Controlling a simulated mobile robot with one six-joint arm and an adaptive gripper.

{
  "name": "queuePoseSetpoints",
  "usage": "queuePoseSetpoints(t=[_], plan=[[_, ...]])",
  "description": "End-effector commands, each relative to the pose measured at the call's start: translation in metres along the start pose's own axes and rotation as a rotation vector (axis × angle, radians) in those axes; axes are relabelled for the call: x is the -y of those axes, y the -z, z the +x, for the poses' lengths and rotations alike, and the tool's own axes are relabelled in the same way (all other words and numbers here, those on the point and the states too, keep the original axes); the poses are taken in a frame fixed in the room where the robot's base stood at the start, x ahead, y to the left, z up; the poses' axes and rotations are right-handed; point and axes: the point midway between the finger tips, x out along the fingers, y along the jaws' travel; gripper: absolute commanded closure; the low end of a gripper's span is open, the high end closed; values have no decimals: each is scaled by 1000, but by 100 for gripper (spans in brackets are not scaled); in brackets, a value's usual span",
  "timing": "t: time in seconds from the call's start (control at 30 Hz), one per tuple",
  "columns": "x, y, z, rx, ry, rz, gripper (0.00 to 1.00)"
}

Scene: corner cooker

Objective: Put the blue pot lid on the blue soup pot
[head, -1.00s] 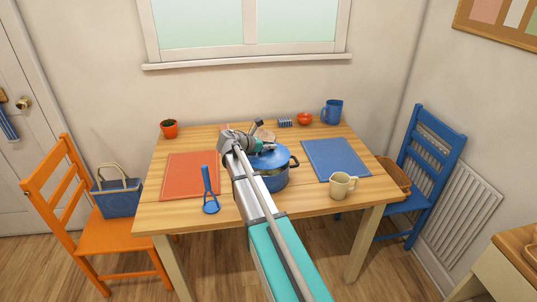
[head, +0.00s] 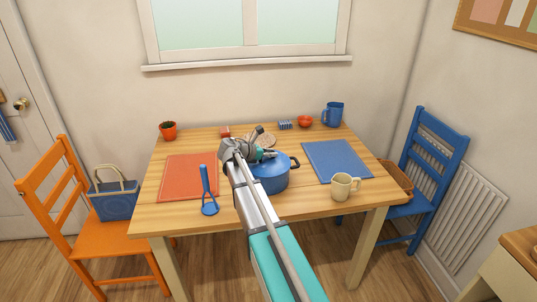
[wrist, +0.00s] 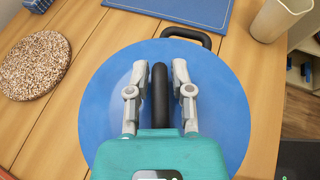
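The blue pot lid, a broad disc with a black bar handle (wrist: 160,95), fills the middle of the wrist view (wrist: 95,120). The blue soup pot (head: 271,184) stands on the table's middle in the head view. The lid looks level over the pot's mouth, apparently down on the rim, but my arm hides much of that contact. One black side handle of the pot (wrist: 187,36) juts past the lid's far edge. My gripper (wrist: 160,68) is at the lid, one finger on each side of the bar handle. Whether the fingers press on it is unclear.
Behind the pot lies a round speckled trivet (wrist: 34,66). A blue placemat (head: 337,161) and cream mug (head: 344,186) are at right. An orange placemat (head: 184,177) and blue utensil (head: 208,195) are at left.

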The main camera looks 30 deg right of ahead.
Motion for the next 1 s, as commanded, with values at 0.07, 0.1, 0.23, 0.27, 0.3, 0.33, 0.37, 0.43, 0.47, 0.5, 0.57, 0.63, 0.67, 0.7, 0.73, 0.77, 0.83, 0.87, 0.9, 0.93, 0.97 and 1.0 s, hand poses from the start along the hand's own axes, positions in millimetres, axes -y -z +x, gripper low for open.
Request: queuePoseSetpoints(t=[0.07,0.1,0.23,0.27,0.3,0.33,0.37,0.43,0.47,0.5,0.57,0.63,0.67,0.7,0.73,0.77,0.83,0.87,0.9,0.93,0.97,1.0], plan=[[0,0,0,0,0,0,49],[0,0,0,0,0,0,44],[0,0,0,0,0,0,44],[0,0,0,0,0,0,44],[0,0,0,0,0,0,44],[0,0,0,0,0,0,44],[0,0,0,0,0,0,44],[0,0,0,0,0,0,44],[0,0,0,0,0,0,44],[0,-1,0,0,0,0,44],[0,-1,-1,0,0,0,44],[0,-2,-5,0,-1,0,44],[0,-2,-7,0,-1,-1,44],[0,-2,-10,0,-1,-1,44],[0,-2,-13,0,-1,-1,44],[0,-2,-16,0,-1,-1,44],[0,-3,-25,0,-2,-2,44],[0,-3,-29,0,-2,-2,44],[0,-3,-34,0,-2,-1,44],[0,-3,-39,0,-2,-1,44],[0,-3,-44,0,-2,-1,44],[0,-3,-51,0,-2,-1,44]])
